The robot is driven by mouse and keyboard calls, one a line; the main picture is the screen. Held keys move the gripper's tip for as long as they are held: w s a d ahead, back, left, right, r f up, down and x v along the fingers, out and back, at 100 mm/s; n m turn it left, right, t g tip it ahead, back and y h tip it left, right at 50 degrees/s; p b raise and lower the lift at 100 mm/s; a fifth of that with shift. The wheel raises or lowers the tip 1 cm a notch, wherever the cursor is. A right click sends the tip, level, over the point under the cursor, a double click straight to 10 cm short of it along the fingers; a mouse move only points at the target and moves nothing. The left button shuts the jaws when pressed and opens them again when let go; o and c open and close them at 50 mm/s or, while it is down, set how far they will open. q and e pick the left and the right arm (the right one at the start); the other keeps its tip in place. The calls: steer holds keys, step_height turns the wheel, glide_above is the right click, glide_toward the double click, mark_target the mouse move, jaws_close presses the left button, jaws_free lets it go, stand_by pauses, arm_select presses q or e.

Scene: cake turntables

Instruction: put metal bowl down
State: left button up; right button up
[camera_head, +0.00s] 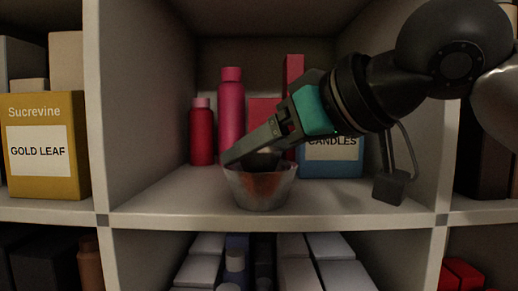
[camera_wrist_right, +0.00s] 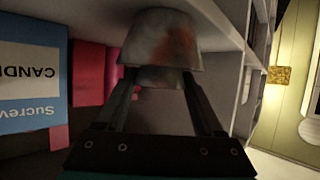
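The metal bowl (camera_head: 261,188) is upright on the white shelf, near its front edge, with reddish reflections on its wall. My right gripper (camera_head: 243,158) reaches in from the right, with its fingertips at the bowl's rim. In the right wrist view the bowl (camera_wrist_right: 162,40) lies just beyond the two fingertips (camera_wrist_right: 159,80). The fingers are spread wide with a gap between them, and the bowl's rim looks wider than that gap. I cannot tell whether a fingertip touches the rim. My left gripper is out of view.
Red and pink bottles (camera_head: 231,110) stand behind the bowl. A blue candles box (camera_head: 331,165) is behind it to the right. Shelf walls (camera_head: 150,110) close off both sides. A yellow gold leaf box (camera_head: 48,145) is in the left compartment. The shelf left of the bowl is clear.

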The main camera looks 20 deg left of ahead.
steer(key=shift+o, duration=1.4)
steer(key=shift+f, duration=0.5)
steer(key=shift+o, duration=0.3)
steer(key=shift+r, duration=0.35)
steer(key=r+b+v, duration=0.1)
steer(key=v, duration=1.1)
steer(key=shift+a, duration=0.1)
